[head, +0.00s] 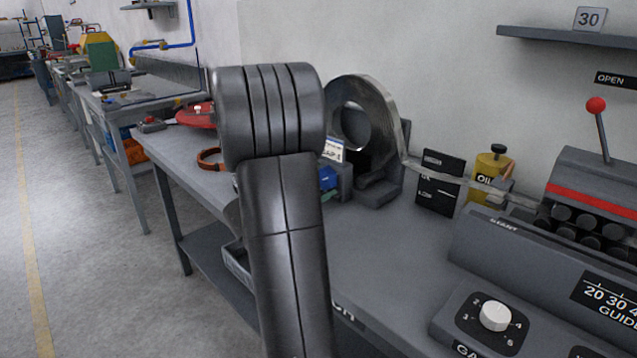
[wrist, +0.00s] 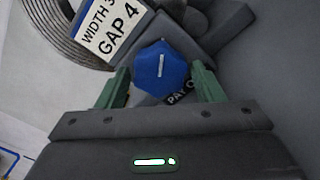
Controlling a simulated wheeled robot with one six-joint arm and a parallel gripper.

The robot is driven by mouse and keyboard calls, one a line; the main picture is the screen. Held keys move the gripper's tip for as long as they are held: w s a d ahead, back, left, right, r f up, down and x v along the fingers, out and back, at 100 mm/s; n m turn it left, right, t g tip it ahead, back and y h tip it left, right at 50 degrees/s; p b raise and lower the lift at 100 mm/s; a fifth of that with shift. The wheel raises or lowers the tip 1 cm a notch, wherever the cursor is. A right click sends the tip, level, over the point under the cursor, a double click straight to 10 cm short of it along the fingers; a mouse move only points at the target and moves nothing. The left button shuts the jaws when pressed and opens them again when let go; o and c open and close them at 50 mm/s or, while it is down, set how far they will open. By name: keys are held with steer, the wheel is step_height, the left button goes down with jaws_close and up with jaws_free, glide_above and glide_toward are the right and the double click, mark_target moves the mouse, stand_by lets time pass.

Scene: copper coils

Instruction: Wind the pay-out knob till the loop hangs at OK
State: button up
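The pay-out knob is blue with a white line; it sits between my gripper's fingers in the wrist view (wrist: 160,68) and shows partly behind my arm in the head view (head: 327,178). My gripper (wrist: 160,80) has green fingers, one on each side of the knob, with small gaps visible. It looks open. The PAY OUT label (wrist: 180,97) is partly covered. A metal strip (head: 436,174) runs from the coil (head: 388,105) rightwards across a black gauge board (head: 440,188). The strip covers part of the board's lettering, so its exact level against OK is hard to read.
A card (wrist: 112,30) reading WIDTH 3 and GAP 4 stands beside the knob. A yellow oil can (head: 488,178) and a roller machine (head: 590,215) with a red-tipped lever stand right. A white dial (head: 494,316) is in front. Bare bench (head: 385,265) lies between.

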steer(key=shift+o, duration=0.6)
steer(key=v, duration=1.4)
steer(key=shift+w, duration=0.1)
steer(key=x, duration=1.4)
steer(key=shift+a, duration=0.1)
